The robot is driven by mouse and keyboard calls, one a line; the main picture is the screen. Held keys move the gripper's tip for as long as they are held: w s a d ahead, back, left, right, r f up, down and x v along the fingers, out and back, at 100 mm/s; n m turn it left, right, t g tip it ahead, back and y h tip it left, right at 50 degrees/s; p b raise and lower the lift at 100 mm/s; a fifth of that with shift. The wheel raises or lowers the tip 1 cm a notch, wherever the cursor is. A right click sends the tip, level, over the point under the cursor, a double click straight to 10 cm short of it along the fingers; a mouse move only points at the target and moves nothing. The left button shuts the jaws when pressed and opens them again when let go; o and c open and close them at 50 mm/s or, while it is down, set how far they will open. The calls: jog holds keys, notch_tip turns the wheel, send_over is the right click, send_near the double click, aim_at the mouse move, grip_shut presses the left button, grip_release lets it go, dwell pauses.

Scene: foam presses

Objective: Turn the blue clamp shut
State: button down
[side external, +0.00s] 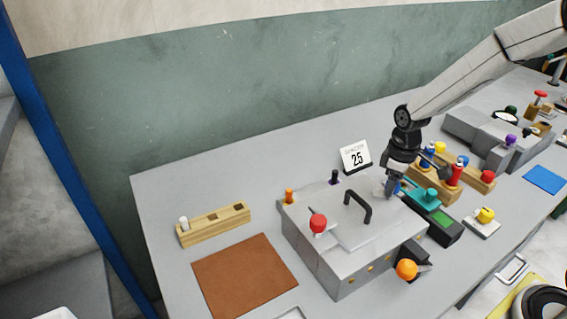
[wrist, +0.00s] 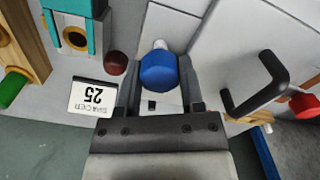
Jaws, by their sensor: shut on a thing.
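The blue clamp (wrist: 159,73) has a rounded blue knob, seen in the wrist view between the two fingers of my gripper (wrist: 158,84). The fingers are shut on the knob from both sides. In the side view my gripper (side external: 391,188) points down at the back right corner of the grey press box (side external: 335,263). Only a sliver of blue shows there, and the clamp's lower part is hidden.
A "25" card (side external: 355,156) stands behind. A teal-topped device (side external: 432,196) is close on the right.

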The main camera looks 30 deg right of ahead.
jog(key=n, duration=0.6)
dwell(0.5)
jog(key=shift+c, duration=1.1)
grip_release()
jog(key=shift+r, duration=3.95)
jog(key=shift+s, duration=0.1)
jog(key=shift+s+a+f+m, duration=0.3)
jog(key=shift+s+a+m, duration=0.05)
jog(key=shift+s+m, duration=0.1)
jog(key=s+a+f+m+t, duration=0.1)
jog(key=s+m, duration=0.2)
jog(key=s+a+f+m, duration=0.1)
jog(key=s+f+m, duration=0.1)
jog(key=s+m, duration=0.1)
jog(key=s+a+f+m+t, duration=0.1)
jog(key=s+a+m, duration=0.1)
jog(key=s+m, duration=0.1)
jog(key=shift+s+f+m+t, duration=0.15)
jog(key=shift+s+m+t, duration=0.2)
jog(key=shift+m, duration=0.2)
